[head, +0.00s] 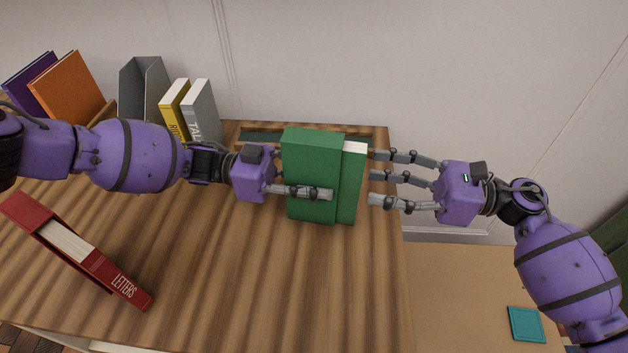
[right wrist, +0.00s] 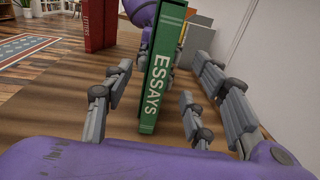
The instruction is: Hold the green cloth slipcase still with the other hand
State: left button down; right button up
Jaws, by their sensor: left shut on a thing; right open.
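The green cloth slipcase (head: 308,152) stands upright on the wooden table in the head view. A green book (head: 350,190) with white page edges sticks out of its right side. My left gripper (head: 303,190) is shut on the slipcase from the left, one finger across its front; its far fingers are mostly hidden. My right gripper (head: 376,179) is open just right of the book, fingers pointing at it and apart from it. In the right wrist view the book's spine (right wrist: 158,90), lettered ESSAYS, shows between the open fingers.
A red LETTERS case (head: 95,262) stands at the front left. A grey file holder (head: 146,85), yellow book (head: 175,103), grey book (head: 203,112) and orange book (head: 70,88) line the back left. A teal square (head: 525,324) lies on the lower surface at right.

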jog(key=shift+s+d, duration=0.1)
jog(key=shift+d, duration=1.1)
jog(key=o, duration=0.6)
jog(key=shift+c, duration=0.2)
jog(key=s+d, duration=0.1)
jog(key=d, duration=1.1)
jog(key=shift+s, duration=0.2)
pick_arm(q)
jog(key=c, duration=1)
grip_release()
